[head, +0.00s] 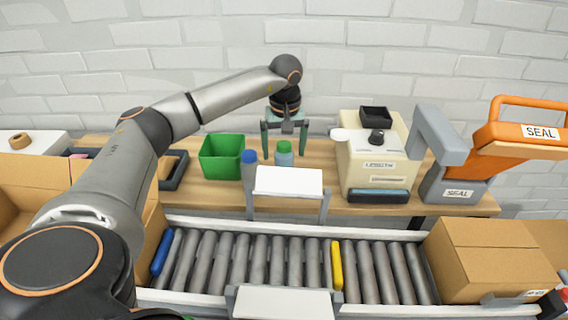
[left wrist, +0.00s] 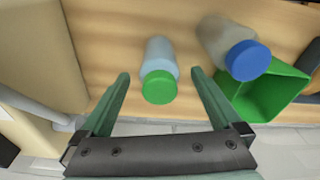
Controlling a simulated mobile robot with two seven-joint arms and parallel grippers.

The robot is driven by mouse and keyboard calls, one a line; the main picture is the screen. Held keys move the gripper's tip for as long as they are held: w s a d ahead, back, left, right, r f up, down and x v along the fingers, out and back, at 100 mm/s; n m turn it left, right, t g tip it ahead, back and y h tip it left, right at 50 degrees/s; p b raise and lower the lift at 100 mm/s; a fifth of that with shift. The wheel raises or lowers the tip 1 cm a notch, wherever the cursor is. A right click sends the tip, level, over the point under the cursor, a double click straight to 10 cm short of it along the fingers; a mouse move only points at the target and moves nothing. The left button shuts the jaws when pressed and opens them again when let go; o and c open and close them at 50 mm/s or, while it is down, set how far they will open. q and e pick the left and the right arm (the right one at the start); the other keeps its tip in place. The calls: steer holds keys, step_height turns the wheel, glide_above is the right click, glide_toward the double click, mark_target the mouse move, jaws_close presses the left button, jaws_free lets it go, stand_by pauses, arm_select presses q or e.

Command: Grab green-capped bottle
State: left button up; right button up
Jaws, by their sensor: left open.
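The green-capped bottle (head: 284,158) stands on the wooden bench behind the conveyor; its body is pale blue. In the left wrist view the same bottle (left wrist: 160,58) shows between the finger lines, its cap toward the camera. My left gripper (head: 284,150) is open and points down at the bottle from above. In the wrist view my left gripper's fingertips (left wrist: 160,76) lie either side of the bottle, with nothing held. I cannot tell how far down the bottle they reach. My right gripper is not in view.
A blue-capped bottle (head: 249,168) stands just left, in front of a green bin (head: 222,157). A white panel (head: 289,181) stands in front. A cream label machine (head: 375,160) and an orange-handled sealer (head: 460,150) are at right. The roller conveyor (head: 260,262) runs in front, with a carton (head: 490,262).

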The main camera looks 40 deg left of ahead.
arm_select(q)
jaws_close()
stand_by(0.7)
